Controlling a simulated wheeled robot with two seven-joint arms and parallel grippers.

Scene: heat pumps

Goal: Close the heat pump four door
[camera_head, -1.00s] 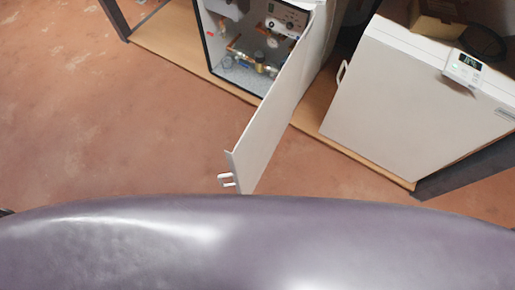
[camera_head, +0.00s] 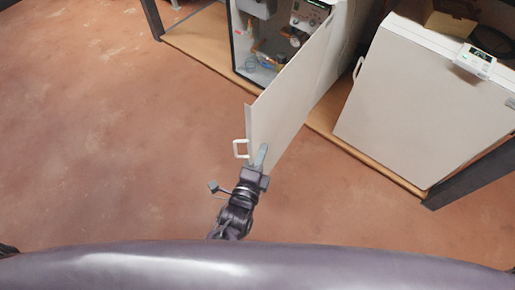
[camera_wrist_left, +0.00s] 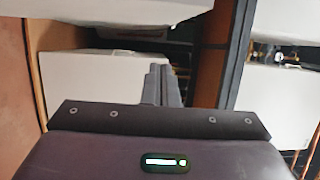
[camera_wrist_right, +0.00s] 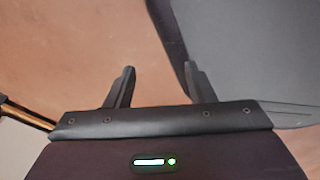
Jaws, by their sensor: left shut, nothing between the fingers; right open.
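The open heat pump door (camera_head: 295,95) is a white panel swung out toward me from its cabinet (camera_head: 243,40), with pipes and a control unit inside. Its white handle (camera_head: 240,148) is at the near edge. My left gripper (camera_head: 263,155) is at the lower near corner of the door, just right of the handle. Its fingers are shut and empty, also in the left wrist view (camera_wrist_left: 160,85). I cannot tell whether they touch the door. My right gripper (camera_wrist_right: 155,82) is open and empty in the right wrist view, over reddish floor and a grey surface.
The reddish floor (camera_head: 110,140) at left is clear.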

